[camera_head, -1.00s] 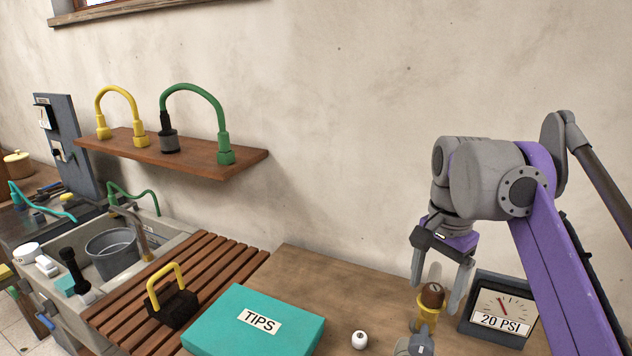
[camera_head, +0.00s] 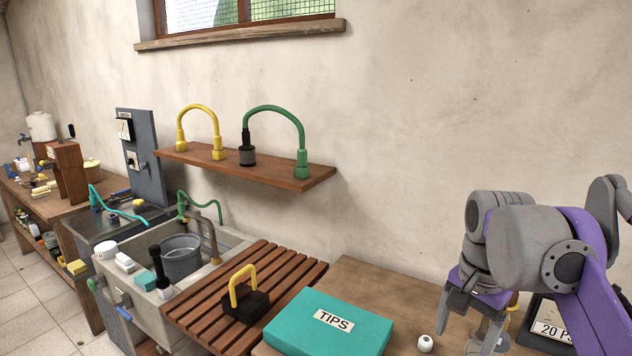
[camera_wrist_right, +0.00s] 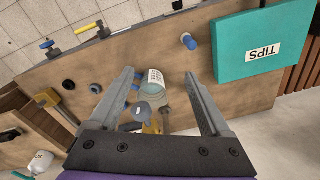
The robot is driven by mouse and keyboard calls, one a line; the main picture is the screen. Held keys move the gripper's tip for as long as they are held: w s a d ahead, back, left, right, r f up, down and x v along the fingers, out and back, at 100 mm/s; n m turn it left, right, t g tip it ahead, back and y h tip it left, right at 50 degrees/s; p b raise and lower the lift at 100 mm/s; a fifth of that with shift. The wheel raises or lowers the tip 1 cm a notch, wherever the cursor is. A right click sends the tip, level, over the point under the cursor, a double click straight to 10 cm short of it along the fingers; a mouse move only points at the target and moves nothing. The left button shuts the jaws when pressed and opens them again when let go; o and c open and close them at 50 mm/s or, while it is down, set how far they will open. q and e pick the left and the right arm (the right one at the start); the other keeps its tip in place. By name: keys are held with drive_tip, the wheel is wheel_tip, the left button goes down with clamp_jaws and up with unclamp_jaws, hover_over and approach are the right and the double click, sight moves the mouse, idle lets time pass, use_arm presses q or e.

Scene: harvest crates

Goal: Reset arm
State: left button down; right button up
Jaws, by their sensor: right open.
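My right gripper (camera_head: 474,328) is at the lower right of the head view, pointing down over the wooden bench with its fingers apart. In the right wrist view the same gripper (camera_wrist_right: 160,100) is open, with nothing pinched between its fingers. A clear jar with a printed label (camera_wrist_right: 156,80) and a grey round part (camera_wrist_right: 144,111) show between and beyond the fingers. I cannot tell how far below them these stand. My left gripper is in neither view.
A teal TIPS box (camera_head: 330,322) lies left of my gripper, with a small white knob (camera_head: 426,343) between them. A slatted rack (camera_head: 215,312), sink (camera_head: 235,243) and wall shelf (camera_head: 270,178) are farther left.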

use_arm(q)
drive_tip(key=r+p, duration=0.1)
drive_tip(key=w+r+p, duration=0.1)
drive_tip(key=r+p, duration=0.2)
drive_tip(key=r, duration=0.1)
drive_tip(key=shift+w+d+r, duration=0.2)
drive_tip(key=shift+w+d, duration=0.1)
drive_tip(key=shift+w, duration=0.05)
use_arm(e)
drive_tip(key=s+a+f+n+t, duration=0.2)
drive_tip(key=s+f+n, duration=0.3)
drive_tip(key=f, duration=0.6)
drive_tip(key=s+a+f+n+t, duration=0.2)
drive_tip(key=s+f+n, duration=0.3)
drive_tip(key=s+f, duration=0.4)
wheel_tip(320, 180, down, 2)
drive_tip(key=shift+s+a+f+n+t, duration=0.1)
drive_tip(key=shift+s+a+n+t, duration=0.1)
drive_tip(key=shift+a+n+t, duration=0.3)
